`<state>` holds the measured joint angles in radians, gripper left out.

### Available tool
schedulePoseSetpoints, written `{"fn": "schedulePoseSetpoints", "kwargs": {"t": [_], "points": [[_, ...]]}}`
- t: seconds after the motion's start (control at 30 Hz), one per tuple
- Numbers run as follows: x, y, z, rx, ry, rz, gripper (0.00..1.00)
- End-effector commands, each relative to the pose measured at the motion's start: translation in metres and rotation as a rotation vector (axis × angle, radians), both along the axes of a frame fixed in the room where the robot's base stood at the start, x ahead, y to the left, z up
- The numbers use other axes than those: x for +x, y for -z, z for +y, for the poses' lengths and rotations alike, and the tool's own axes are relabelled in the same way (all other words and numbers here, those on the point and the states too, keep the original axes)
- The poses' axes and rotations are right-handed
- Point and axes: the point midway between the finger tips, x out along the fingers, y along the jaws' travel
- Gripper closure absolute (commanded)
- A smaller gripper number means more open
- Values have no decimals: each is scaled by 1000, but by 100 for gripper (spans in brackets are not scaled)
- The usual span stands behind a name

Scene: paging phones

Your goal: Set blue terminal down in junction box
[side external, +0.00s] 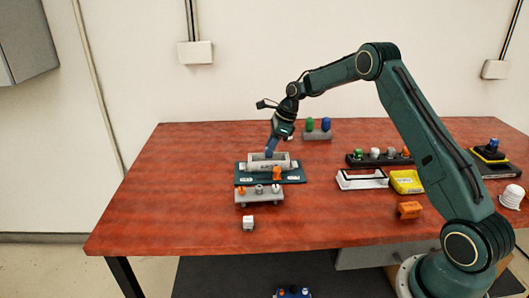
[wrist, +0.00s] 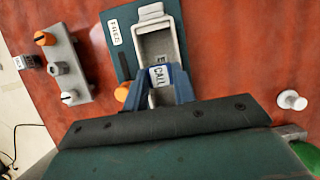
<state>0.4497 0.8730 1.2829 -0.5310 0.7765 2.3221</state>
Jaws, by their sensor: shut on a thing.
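My gripper (side external: 270,149) is shut on the blue terminal, whose white face reads CALL (wrist: 159,75) in the wrist view. The terminal is between my two fingers, directly over the near part of the grey junction box (wrist: 152,17). In the side view the grey box (side external: 286,162) stands on a teal plate (side external: 298,179), with the fingertips at its opening. I cannot tell whether the terminal touches the box floor. The box's far part looks empty; my fingers hide its near end.
An orange knob (side external: 277,174) stands at the plate's front. A grey strip with several knobs (side external: 260,196) and a white cube (side external: 248,223) lie nearer. A grey block with green and blue cylinders (side external: 317,134) is behind. A white-framed tray (side external: 362,180) is right; the table's left side is clear.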

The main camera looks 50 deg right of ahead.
Motion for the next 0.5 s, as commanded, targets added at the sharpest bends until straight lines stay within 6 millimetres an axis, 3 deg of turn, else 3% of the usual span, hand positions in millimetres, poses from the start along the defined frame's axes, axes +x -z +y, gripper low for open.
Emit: {"fn": "schedulePoseSetpoints", "kwargs": {"t": [0.5], "points": [[0, 9, 0, 0, 0, 0, 99]]}}
